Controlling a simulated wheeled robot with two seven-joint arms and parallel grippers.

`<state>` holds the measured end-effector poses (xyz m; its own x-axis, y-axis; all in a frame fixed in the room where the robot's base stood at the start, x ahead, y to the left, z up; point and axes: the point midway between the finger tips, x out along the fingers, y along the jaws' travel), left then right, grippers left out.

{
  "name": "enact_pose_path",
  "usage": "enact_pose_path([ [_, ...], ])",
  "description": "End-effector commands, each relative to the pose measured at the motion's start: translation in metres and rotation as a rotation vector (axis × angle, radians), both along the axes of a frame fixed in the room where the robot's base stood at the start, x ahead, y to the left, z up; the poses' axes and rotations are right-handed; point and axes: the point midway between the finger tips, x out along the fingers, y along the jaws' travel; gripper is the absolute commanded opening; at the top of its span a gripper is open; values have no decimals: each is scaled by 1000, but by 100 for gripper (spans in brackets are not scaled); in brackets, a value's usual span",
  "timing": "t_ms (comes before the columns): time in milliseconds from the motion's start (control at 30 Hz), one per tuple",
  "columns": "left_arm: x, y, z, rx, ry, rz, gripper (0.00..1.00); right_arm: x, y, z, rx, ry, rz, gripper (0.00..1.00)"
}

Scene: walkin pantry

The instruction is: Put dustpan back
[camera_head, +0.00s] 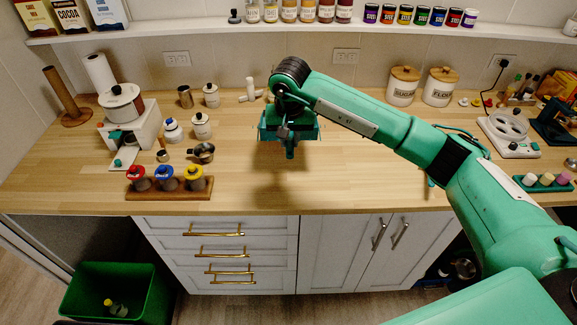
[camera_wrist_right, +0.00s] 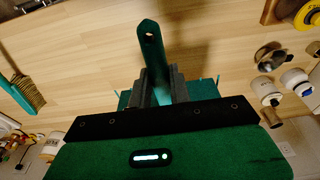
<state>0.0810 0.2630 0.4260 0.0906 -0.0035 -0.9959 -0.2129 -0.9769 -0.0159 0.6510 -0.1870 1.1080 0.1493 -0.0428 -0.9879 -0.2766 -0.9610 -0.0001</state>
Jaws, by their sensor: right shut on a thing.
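The dustpan is teal, and its handle (camera_wrist_right: 151,45) with a hole near the end stands out between the fingers in the right wrist view. My right gripper (camera_wrist_right: 160,85) is shut on this handle. In the head view the dustpan (camera_head: 290,150) shows as a teal shape under my right wrist, above the middle of the wooden counter. My wrist hides much of it, and the pan is mostly hidden behind the gripper body in the wrist view. A hand brush (camera_wrist_right: 28,94) with tan bristles and a teal handle shows at the left of the wrist view. My left gripper is not in view.
A rack of colour-topped jars (camera_head: 168,190) and a measuring cup (camera_head: 202,152) stand left on the counter (camera_head: 345,193). Sugar (camera_head: 402,87) and flour canisters stand at the back right. A shelf (camera_head: 230,31) runs above. A green bin (camera_head: 110,292) stands on the floor. The front middle counter is clear.

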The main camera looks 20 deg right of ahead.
Motion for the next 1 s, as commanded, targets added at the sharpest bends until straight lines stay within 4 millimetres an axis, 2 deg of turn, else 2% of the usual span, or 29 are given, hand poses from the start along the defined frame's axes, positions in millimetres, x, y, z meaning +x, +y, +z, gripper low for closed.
enact_pose_path([
  [33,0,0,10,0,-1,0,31,-1,0,-10,1,5,-1,0],
  [200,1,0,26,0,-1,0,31,-1,0,-52,0,5,-2,0],
  [400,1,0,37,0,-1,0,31,0,0,-90,1,2,-1,0],
  [667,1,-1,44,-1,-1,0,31,0,0,-110,0,1,-1,0],
  [867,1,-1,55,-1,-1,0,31,0,0,-139,0,1,-1,0],
  [1000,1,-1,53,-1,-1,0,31,1,0,-143,0,-2,0,0],
])
